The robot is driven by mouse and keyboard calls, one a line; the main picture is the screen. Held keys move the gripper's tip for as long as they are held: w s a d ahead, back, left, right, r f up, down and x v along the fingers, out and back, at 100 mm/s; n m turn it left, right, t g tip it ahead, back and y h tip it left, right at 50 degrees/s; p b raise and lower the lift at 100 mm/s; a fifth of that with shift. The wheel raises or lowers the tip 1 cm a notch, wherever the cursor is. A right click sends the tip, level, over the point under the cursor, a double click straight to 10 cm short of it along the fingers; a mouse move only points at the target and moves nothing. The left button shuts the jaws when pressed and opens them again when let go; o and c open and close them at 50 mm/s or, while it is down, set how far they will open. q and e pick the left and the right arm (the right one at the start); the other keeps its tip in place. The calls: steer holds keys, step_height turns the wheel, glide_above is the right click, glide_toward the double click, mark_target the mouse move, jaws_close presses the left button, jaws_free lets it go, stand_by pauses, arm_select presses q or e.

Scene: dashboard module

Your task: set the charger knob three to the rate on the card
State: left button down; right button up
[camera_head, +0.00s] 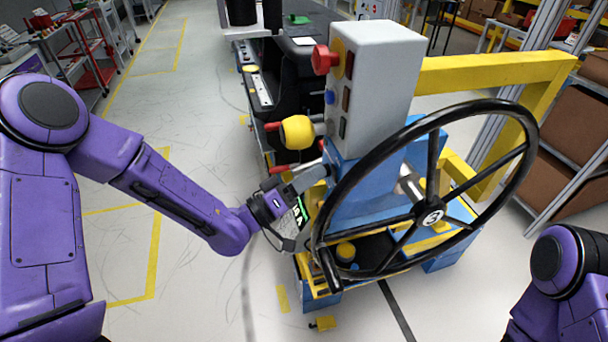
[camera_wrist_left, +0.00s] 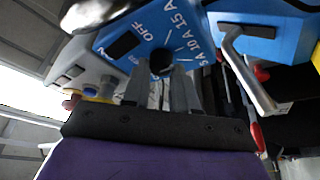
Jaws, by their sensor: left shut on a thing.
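The blue charger panel (camera_wrist_left: 150,30) fills the top of the left wrist view, with white marks OFF, 5 A, 10 A and 15 A around a dark knob (camera_wrist_left: 160,62). My left gripper (camera_wrist_left: 160,85) is shut on this knob, one finger on each side. The knob's pointer is hidden, so its setting cannot be told. In the head view my left gripper (camera_head: 318,174) reaches the blue face behind the black wheel rim. A small dark panel with bright green characters, seemingly ending in A (camera_head: 300,211), shows beside my left wrist, partly hidden. My right gripper is out of view.
A large black handwheel (camera_head: 432,215) stands right of my left gripper. Above is a grey control box (camera_head: 375,75) with a red button (camera_head: 324,59) and a yellow knob (camera_head: 296,132). A bent metal handle (camera_wrist_left: 250,75) is close right of the fingers in the wrist view.

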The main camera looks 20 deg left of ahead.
arm_select(q)
steer(key=shift+d+r, duration=0.1)
steer(key=shift+r, duration=0.05)
steer(key=c, duration=1.3)
jaws_free()
steer(key=o, duration=0.4)
steer(key=shift+d, duration=0.1)
steer(key=b+v, duration=0.3)
steer(key=v, duration=0.7)
steer(key=shift+s+a, duration=0.1)
steer(key=shift+a, duration=0.1)
